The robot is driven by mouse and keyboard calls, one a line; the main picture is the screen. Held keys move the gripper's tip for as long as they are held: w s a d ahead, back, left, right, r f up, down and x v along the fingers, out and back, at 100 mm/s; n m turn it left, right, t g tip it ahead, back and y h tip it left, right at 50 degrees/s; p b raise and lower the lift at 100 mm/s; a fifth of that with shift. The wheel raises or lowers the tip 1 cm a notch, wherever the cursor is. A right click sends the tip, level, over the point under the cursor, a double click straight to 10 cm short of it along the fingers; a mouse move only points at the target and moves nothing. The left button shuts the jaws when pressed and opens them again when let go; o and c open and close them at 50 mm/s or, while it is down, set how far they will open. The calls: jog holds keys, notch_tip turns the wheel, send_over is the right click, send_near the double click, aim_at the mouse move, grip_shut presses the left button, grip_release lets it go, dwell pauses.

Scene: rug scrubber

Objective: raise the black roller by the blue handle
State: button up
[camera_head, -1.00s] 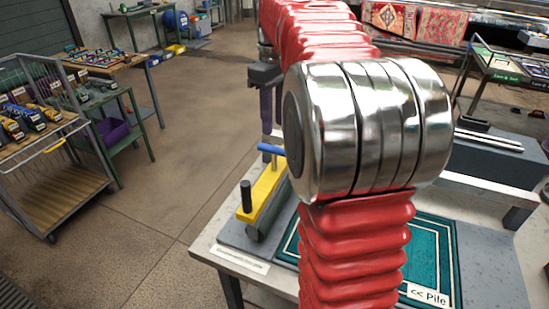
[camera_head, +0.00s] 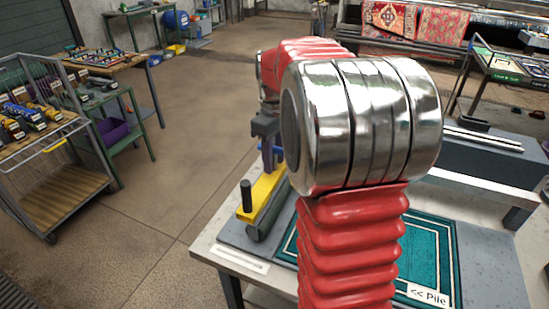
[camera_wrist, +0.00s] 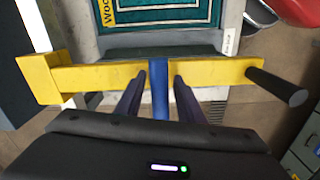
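The scrubber has a yellow body (camera_head: 264,190) with a black upright knob (camera_head: 246,195) at its near end. Its dark roller (camera_head: 260,228) lies under the body, on the grey mat on the table. The blue handle (camera_wrist: 160,90) stands across the yellow bar in the wrist view. My gripper (camera_wrist: 159,76) is open, with one finger on each side of the blue handle and gaps showing on both sides. In the head view my gripper (camera_head: 268,150) is over the far part of the scrubber, and my arm hides part of it.
A teal rug (camera_head: 432,250) with a "Pile" label lies on the table right of the scrubber. A cart (camera_head: 60,185) with tools stands at the left. The floor between is clear. A grey block (camera_head: 490,160) stands at the table's right back.

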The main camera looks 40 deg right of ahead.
grip_shut()
dwell(0.5)
